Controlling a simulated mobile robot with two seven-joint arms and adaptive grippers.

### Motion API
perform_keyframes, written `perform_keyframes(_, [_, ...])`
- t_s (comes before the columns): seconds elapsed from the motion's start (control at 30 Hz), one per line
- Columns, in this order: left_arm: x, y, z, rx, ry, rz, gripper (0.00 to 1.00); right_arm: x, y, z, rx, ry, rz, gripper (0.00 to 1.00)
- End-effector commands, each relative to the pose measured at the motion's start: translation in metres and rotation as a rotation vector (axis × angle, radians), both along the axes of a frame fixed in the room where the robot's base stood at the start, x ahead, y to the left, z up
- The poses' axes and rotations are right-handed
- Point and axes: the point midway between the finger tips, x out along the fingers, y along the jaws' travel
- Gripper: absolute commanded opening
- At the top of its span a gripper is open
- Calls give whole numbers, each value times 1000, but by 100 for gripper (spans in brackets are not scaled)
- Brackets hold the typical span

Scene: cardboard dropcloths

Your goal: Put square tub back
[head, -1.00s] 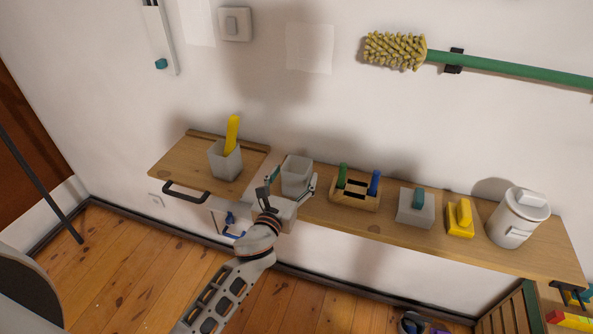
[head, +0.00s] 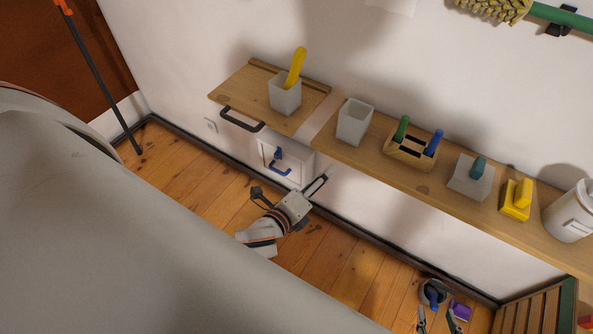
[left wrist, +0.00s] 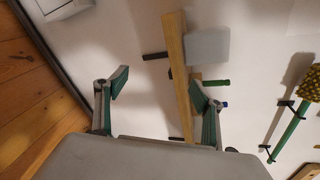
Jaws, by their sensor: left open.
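A plain grey square tub (head: 355,122) stands upright and empty-looking on the long wooden shelf (head: 375,163), near its left end. A second square tub (head: 285,95) with a yellow tool (head: 296,67) in it stands on the wooden board to the left.
A white cabinet (head: 285,163) hangs beneath the board. Tools lie on the floor at right.

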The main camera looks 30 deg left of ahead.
Motion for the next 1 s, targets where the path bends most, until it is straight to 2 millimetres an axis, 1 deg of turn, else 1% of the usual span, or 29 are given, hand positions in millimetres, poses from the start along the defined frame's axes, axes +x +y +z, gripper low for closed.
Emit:
perform_keyframes(0.03, [-16,1,-17,-172,58,41,68,0,0,1,0,-1,0,40])
perform_keyframes(0.07, [-24,1,-25,-280,91,71,68,0,0,1,1,-2,0,40])
perform_keyframes(0.1, [-35,0,-36,-427,136,114,68,1,0,1,1,-2,0,40])
perform_keyframes(0.17, [-52,0,-52,-643,203,186,68,1,0,2,1,-3,0,40])
perform_keyframes(0.2, [-64,-1,-62,-781,246,239,68,1,0,2,1,-3,0,40])
perform_keyframes(0.3, [-91,-2,-82,-1097,341,375,68,1,0,2,1,-3,0,40])
perform_keyframes(0.4, [-113,-3,-97,-1346,412,499,68,1,0,2,1,-3,0,40])
perform_keyframes(0.43, [-118,-4,-100,-1405,428,531,68,1,0,2,1,-3,0,40])
perform_keyframes(0.5, [-127,-5,-105,-1512,456,591,68,1,0,2,1,-3,0,40])
perform_keyframes(0.6, [-134,-6,-109,-1601,479,643,68,1,0,1,1,-3,0,40])
perform_keyframes(0.7, [-136,-6,-110,-1629,484,658,68,1,0,1,1,-2,0,40])
perform_keyframes(1.0, [-136,-6,-110,-1626,483,657,68,0,0,-1,0,1,0,40])
